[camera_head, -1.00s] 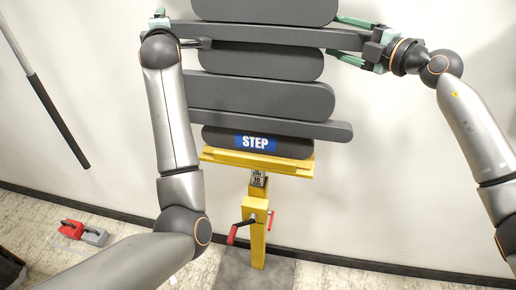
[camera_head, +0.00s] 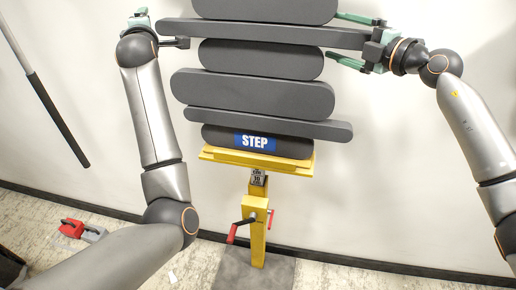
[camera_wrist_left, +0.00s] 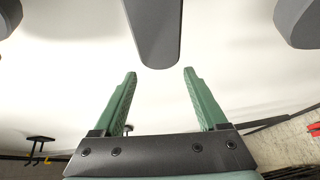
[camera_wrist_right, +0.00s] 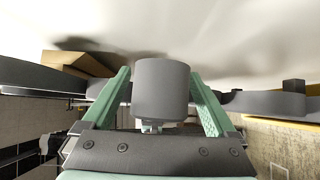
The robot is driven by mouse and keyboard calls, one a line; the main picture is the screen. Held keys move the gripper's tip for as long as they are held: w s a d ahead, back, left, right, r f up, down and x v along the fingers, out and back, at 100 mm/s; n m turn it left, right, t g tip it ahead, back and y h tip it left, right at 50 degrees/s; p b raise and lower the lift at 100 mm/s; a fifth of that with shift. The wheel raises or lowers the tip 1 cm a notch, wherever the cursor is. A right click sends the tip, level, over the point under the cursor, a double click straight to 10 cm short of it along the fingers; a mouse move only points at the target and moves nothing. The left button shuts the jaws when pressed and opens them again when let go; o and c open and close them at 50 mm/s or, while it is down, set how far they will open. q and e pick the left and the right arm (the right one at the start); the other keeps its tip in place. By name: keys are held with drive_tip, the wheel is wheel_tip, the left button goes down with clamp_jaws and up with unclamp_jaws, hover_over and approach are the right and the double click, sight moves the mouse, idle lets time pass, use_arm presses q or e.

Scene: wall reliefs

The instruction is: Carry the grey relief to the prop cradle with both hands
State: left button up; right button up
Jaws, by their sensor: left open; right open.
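The grey relief (camera_head: 265,92) is a column of dark grey rounded bars against the white wall, with its top cut off by the picture edge. A blue STEP label marks its lowest bar, which is at the yellow prop cradle (camera_head: 215,154); I cannot tell if it bears weight there. My right gripper (camera_head: 340,38) is open, its fingers above and below the right end of a long upper bar. The right wrist view shows that bar end (camera_wrist_right: 161,90) between the fingers. My left gripper (camera_wrist_left: 159,74) is open, with a bar end (camera_wrist_left: 155,30) just beyond its fingertips.
The cradle's yellow post (camera_head: 257,232) has red-handled cranks and stands on a grey base plate (camera_head: 228,268). A dark-gripped pole (camera_head: 58,120) leans at the left. A red and grey tool (camera_head: 82,230) lies on the floor.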

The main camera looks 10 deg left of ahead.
drive_tip(key=shift+r, duration=0.2)
drive_tip(key=v, duration=1.2)
drive_tip(key=shift+s, duration=0.1)
idle(0.3)
